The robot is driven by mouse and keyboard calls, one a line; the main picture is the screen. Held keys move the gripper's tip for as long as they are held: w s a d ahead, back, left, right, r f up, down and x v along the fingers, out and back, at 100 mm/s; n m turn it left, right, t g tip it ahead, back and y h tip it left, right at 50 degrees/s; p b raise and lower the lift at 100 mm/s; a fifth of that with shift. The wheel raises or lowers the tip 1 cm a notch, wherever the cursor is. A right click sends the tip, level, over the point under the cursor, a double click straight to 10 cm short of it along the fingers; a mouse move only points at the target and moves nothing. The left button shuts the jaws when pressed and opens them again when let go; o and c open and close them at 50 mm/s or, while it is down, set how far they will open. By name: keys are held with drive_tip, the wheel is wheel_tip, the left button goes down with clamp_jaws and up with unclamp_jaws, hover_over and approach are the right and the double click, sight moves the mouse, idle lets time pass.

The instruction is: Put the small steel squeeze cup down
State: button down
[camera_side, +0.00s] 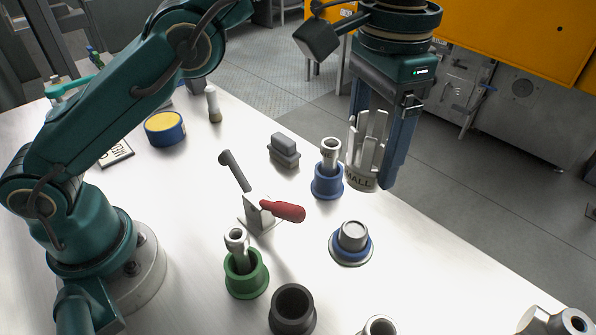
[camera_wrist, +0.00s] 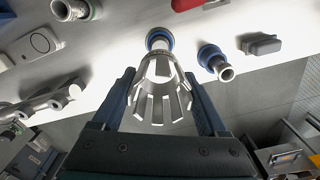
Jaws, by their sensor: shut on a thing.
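The small steel squeeze cup (camera_side: 366,150) is a slotted metal cup with upright prongs and a dark label band reading "MALL" in the side view. My gripper (camera_side: 383,182) points down and is shut on it, with its blue fingers along the cup's sides. The cup hangs in the air over the right side of the table. In the wrist view, the cup (camera_wrist: 160,95) sits between the two fingers (camera_wrist: 160,104), prongs towards the palm. Beyond it shows a blue-ringed round piece (camera_wrist: 159,37), partly hidden by the cup.
A low blue-ringed base with a steel top (camera_side: 353,237) stands below and left of the cup. A blue holder with a steel tube (camera_side: 327,182), a grey block (camera_side: 284,150), a red-handled lever (camera_side: 283,211), a green holder (camera_side: 246,279) and a dark cup (camera_side: 292,309) stand nearby.

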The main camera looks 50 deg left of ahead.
drive_tip(key=w+a+r+n, duration=0.15)
drive_tip(key=a+n, duration=0.85)
drive_tip(key=a, duration=1.2)
drive_tip(key=s+a+f+n, duration=0.2)
drive_tip(key=s+a+n, duration=0.65)
drive_tip(key=a, duration=0.25)
drive_tip(key=shift+m, duration=0.25)
wheel_tip(320, 180, down, 15)
unclamp_jaws()
drive_tip(key=shift+f, duration=0.15)
